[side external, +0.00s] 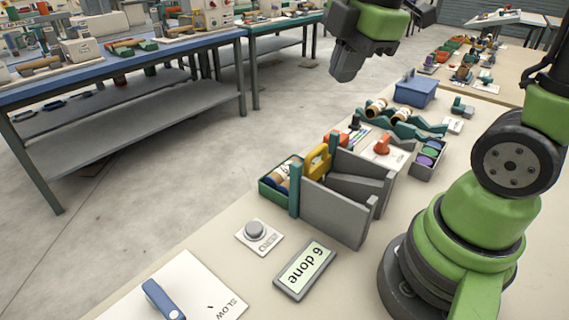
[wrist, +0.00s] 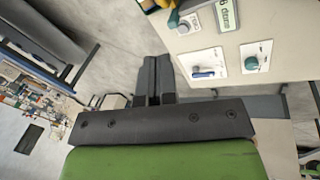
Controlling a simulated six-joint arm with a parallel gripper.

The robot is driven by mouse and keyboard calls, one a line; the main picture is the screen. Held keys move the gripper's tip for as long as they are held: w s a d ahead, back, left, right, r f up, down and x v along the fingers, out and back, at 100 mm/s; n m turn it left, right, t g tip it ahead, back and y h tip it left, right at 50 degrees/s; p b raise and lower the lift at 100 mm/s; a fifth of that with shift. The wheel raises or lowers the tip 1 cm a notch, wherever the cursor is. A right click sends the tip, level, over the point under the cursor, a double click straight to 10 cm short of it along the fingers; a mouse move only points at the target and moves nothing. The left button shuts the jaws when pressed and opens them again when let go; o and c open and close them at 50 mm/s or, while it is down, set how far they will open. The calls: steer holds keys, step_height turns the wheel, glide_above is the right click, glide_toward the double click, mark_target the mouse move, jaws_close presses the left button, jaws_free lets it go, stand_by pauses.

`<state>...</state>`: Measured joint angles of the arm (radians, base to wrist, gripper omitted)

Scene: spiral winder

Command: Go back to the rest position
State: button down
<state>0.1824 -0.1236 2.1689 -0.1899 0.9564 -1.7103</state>
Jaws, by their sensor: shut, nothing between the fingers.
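My gripper (side external: 346,66) hangs raised at the top of the side external view, high above the table and apart from everything on it. In the wrist view its two dark fingers (wrist: 154,68) are together, with nothing between them. The grey display (side external: 305,268) on the table reads "6 done"; part of it shows in the wrist view (wrist: 208,14). My arm is bent up from its base at the right, and its upper part is cut off by the frame.
The table holds a white panel (side external: 193,294) marked SLOW with a blue lever, a grey button (side external: 255,231), a grey walled fixture (side external: 338,207), a green bin (side external: 275,186), a wavy teal rack (side external: 410,127) and a blue box (side external: 415,91). Air around my gripper is clear.

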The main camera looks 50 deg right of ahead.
steer(key=s+a+r+m+t+y, duration=0.2)
steer(key=s+a+m, duration=0.4)
steer(key=m, duration=1.2)
steer(key=shift+s+r+t, duration=0.65)
steer(key=shift+s+t, duration=0.35)
steer(key=shift+s, duration=0.2)
